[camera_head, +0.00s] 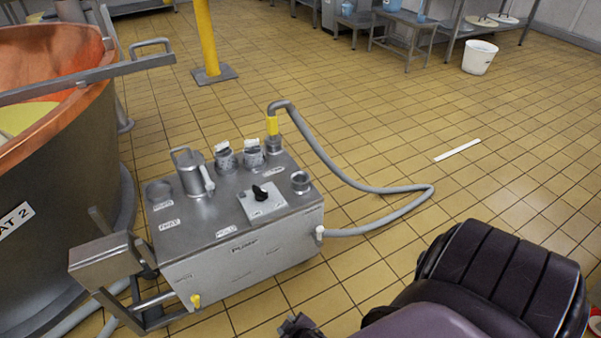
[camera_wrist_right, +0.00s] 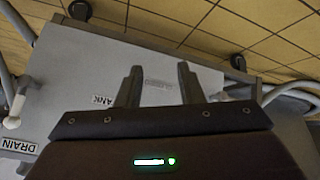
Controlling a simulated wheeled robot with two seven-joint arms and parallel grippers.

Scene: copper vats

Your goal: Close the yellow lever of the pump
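The pump (camera_head: 235,258) is a grey metal box marked PUMP, on the tiled floor in the head view. A small yellow lever (camera_head: 196,300) sits low on its front face, near the left corner. Another yellow piece (camera_head: 272,125) stands upright by the hose fitting at the back of its top. My right gripper (camera_wrist_right: 159,82) is open in the right wrist view, its two dark fingers apart with nothing between them. It faces a grey panel (camera_wrist_right: 65,80) with DRAIN and partly hidden labels. No yellow lever shows there. My left gripper is not in view.
A copper vat (camera_head: 60,140) stands close on the left. A grey hose (camera_head: 375,190) loops over the floor on the pump's right. A small steel box (camera_head: 105,262) sits at the pump's front left. A yellow post (camera_head: 205,40) stands behind.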

